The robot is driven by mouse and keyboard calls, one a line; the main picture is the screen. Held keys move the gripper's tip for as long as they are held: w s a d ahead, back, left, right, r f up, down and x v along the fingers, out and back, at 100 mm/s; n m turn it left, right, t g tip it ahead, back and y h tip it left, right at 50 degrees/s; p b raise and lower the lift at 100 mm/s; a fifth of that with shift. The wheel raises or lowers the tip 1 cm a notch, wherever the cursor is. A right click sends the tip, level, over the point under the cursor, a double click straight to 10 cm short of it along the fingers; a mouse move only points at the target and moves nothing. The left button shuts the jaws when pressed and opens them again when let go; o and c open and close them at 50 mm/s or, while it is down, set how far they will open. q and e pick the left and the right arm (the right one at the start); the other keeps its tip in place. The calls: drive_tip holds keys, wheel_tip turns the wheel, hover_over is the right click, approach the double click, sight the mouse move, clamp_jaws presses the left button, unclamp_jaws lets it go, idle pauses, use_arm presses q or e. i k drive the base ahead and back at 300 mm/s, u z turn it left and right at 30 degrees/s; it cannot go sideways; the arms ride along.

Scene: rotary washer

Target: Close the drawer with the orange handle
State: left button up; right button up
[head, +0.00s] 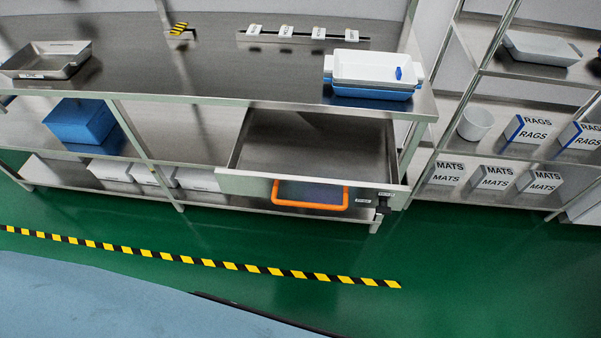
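The drawer (300,187) with the orange handle (310,206) is pulled out from under the right part of the steel workbench (220,75). Its inside looks empty. The orange handle is a wide loop hanging on the drawer's front panel. Neither of my grippers shows in the head view, so I cannot see whether they are open or shut.
White and blue trays (372,72) sit on the bench's right end, a metal tray (45,60) on its left. A blue box (80,121) stands on the lower shelf. A rack (480,140) stands right. Green floor (190,228) with a striped line (210,262) lies clear in front.

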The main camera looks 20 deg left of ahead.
sight(323, 160)
drive_tip(key=i, duration=0.4)
drive_tip(key=u, duration=0.75)
